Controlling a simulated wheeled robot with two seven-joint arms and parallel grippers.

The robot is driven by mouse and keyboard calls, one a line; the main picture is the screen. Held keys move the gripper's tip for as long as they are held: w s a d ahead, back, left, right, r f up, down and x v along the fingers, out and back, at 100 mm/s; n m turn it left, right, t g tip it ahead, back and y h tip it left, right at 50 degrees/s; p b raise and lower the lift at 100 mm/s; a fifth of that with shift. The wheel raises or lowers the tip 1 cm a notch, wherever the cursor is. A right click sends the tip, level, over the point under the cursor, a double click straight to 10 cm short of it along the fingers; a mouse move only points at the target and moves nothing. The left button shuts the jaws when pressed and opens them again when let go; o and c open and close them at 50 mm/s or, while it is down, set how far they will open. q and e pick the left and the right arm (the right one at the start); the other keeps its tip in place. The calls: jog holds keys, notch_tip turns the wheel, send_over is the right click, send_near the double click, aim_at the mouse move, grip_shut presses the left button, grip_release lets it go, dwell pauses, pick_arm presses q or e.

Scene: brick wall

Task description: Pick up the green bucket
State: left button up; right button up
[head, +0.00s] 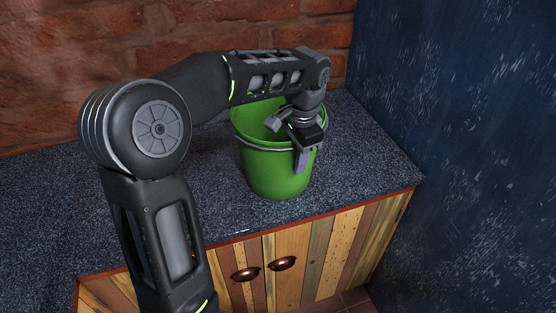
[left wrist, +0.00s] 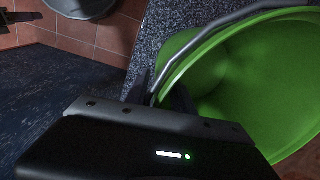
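The green bucket (head: 275,172) stands upright on the speckled dark countertop, with a grey wire handle around its upper part. My left gripper (head: 302,158) points down at the right side of its rim. One finger shows outside the bucket wall; the other is hidden in the head view. In the left wrist view, the bucket (left wrist: 265,85) fills the right side. The left gripper's fingers (left wrist: 160,96) stand apart there, one outside and one inside, with the rim between them. The gripper looks open around the rim. My right gripper is not recognisable in either view.
The countertop (head: 215,195) is otherwise clear, above a wooden cabinet (head: 325,255) with two dark handles. A brick wall (head: 60,70) rises behind, and a dark blue wall (head: 470,130) stands close on the right. A tiled floor (left wrist: 110,38) shows below.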

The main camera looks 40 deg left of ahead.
pick_arm(q)
jog(key=shift+f, duration=0.1)
jog(key=shift+c, duration=0.4)
grip_shut()
dwell(1.4)
